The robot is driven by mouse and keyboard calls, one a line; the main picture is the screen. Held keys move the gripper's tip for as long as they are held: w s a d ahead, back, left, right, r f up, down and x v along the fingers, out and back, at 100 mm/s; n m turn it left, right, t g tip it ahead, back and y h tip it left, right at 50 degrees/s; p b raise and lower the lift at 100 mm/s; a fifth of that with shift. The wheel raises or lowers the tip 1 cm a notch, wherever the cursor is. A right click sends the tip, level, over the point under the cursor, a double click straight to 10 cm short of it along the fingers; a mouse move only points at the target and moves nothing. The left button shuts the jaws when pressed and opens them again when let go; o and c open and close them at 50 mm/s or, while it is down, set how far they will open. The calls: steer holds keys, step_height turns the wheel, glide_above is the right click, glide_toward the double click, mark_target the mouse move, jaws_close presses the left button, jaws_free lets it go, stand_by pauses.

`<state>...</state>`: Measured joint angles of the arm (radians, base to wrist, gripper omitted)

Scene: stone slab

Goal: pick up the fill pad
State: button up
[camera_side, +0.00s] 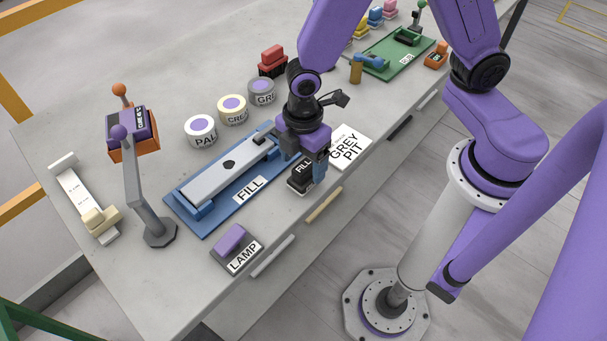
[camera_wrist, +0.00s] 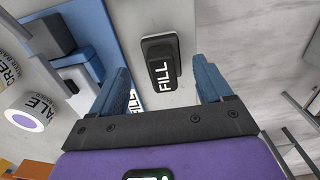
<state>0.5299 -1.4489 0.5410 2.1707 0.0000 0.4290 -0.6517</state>
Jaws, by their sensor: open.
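The fill pad (camera_side: 300,180) is a small black block with a white-lettered FILL label, on the slab right of the blue fill tray. It also shows in the wrist view (camera_wrist: 161,62), upright between the fingers' lines and beyond their tips. My gripper (camera_side: 309,165) is open and hangs over the pad in the side view, with one blue finger at the pad's right. In the wrist view my gripper (camera_wrist: 163,85) has its two blue fingers apart, one on each side of the pad, with nothing visibly held. In the side view the gripper hides part of the pad's top.
The blue fill tray (camera_side: 213,222) with a grey lever lies close left of the pad. A GREY PIT card (camera_side: 349,143) lies close right. The purple LAMP switch (camera_side: 232,241) is at the front. Round tins, such as the grey one (camera_side: 261,91), stand behind.

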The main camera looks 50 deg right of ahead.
mark_target(303, 166)
steer(key=shift+s+a+f, duration=0.1)
steer(key=shift+s+f, duration=0.05)
steer(key=shift+f, duration=1.8)
steer(key=c, duration=1.2)
steer(key=shift+r, duration=0.1)
steer(key=shift+r, duration=0.75)
steer(key=s+d+r, duration=0.7)
steer(key=s+r, duration=0.4)
steer(key=s, duration=0.1)
steer(key=shift+r, duration=0.2)
